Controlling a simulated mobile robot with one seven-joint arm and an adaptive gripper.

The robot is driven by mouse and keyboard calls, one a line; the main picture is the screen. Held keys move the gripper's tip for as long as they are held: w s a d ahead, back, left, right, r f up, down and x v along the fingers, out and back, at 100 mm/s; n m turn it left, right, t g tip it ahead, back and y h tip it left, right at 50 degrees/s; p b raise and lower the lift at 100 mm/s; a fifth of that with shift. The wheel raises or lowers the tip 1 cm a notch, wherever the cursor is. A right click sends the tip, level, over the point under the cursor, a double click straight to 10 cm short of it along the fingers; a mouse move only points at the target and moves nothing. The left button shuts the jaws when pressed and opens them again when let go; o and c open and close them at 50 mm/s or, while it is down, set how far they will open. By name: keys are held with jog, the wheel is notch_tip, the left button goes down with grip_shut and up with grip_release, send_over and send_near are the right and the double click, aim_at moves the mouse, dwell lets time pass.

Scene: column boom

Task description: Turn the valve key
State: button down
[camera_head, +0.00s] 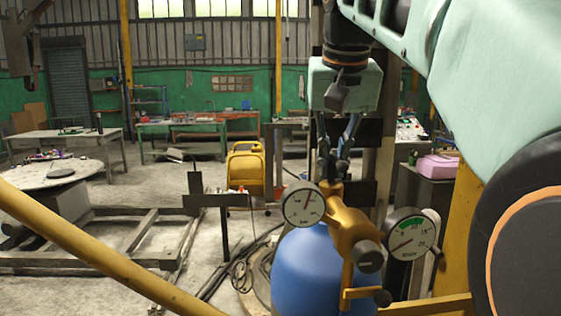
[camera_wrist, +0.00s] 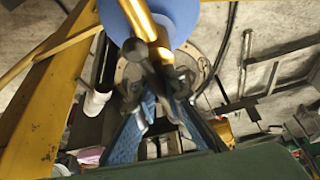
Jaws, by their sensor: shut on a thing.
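A blue gas cylinder (camera_head: 309,272) stands upright below a brass valve and regulator (camera_head: 350,222) with two round gauges, a left gauge (camera_head: 303,204) and a right gauge (camera_head: 408,234). My gripper (camera_head: 333,170) reaches down from above, with its fingertips at the top of the brass valve. It is shut on the valve key, which the fingers mostly hide. In the wrist view my gripper (camera_wrist: 155,92) has its fingers close around a dark piece beside the brass part (camera_wrist: 142,20). The blue cylinder (camera_wrist: 186,14) is at the top there. The key's turn angle cannot be told.
A yellow rail (camera_head: 90,247) crosses the front left. Workbenches line the back. Open floor lies at left, around a low metal frame (camera_head: 135,229).

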jog(key=shift+r+m+p, duration=0.15)
jog(key=shift+m+p, duration=0.15)
jog(key=shift+p, duration=0.15)
jog(key=shift+h, duration=0.3)
jog(key=c, duration=2)
grip_release()
jog(key=shift+v, duration=5.85)
